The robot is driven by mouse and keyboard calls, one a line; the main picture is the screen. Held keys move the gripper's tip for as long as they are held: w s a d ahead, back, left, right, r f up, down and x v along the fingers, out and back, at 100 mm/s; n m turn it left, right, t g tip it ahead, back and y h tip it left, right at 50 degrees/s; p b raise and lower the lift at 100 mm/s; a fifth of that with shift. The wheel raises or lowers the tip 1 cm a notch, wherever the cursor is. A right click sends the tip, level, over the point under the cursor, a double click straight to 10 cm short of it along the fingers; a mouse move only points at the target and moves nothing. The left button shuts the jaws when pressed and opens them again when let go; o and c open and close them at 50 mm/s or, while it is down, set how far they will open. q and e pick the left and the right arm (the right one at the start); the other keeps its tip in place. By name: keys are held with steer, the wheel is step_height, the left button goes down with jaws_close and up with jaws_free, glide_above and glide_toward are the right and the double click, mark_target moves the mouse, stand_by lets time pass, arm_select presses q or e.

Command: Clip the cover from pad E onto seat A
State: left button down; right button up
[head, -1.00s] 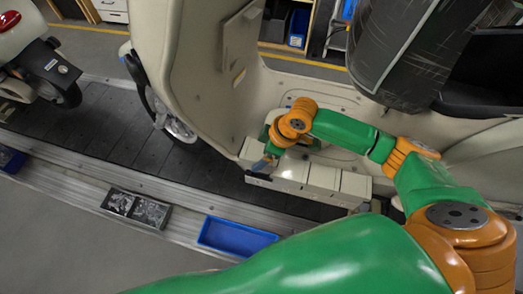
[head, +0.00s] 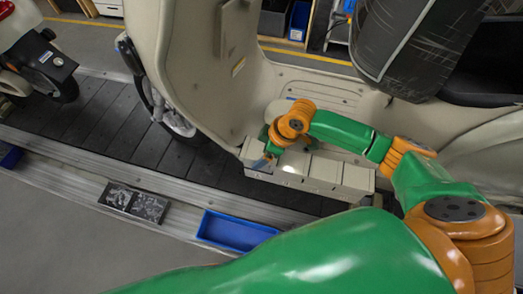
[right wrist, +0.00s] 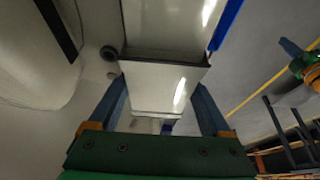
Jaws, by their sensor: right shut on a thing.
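A row of cream box-like blocks (head: 325,174) lies along the edge of the scooter's footboard. My right gripper (head: 263,162) is at the left end of this row, pointing down. In the right wrist view, its two blue fingers (right wrist: 159,108) stand on either side of a glossy pale piece (right wrist: 152,88), which I take to be the cover. The gripper is shut on it. Another pale block (right wrist: 165,25) lies beyond, with a dark edge between. I cannot read any seat or pad letters, or tell whether the cover touches a seat.
The cream scooter body (head: 205,65) rises behind and left of the gripper. An empty blue tray (head: 235,232) and a black tray with grey parts (head: 132,191) sit on the rail in front. Dark conveyor slats (head: 95,130) run behind the rail. Another scooter stands far left.

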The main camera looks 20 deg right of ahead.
steer(key=shift+f, duration=0.2)
steer(key=shift+f+p, duration=0.2)
steer(key=shift+p, duration=0.25)
stand_by(0.8)
steer(key=o, duration=1.2)
